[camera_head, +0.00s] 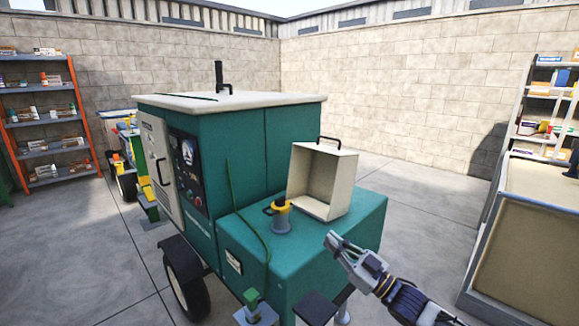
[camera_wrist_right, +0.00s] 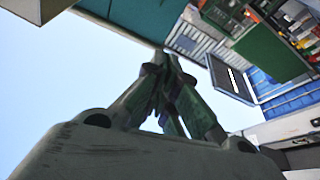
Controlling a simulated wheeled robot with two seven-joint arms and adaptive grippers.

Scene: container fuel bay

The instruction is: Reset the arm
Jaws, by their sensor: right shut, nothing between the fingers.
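My right arm comes in from the lower right in the head view. Its gripper (camera_head: 333,240) is shut and empty, in the air in front of the right end of the green generator's lower box (camera_head: 345,225). In the right wrist view the fingers of the right gripper (camera_wrist_right: 165,70) are closed together with nothing between them. My left gripper is not in view.
The green generator (camera_head: 230,150) on wheels fills the middle. On its lower box are an open cream lid box (camera_head: 335,212) and a yellow-collared filler neck (camera_head: 281,218). A cream-topped bench (camera_head: 500,275) stands right. Shelves (camera_head: 45,125) stand left. Floor between generator and bench is clear.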

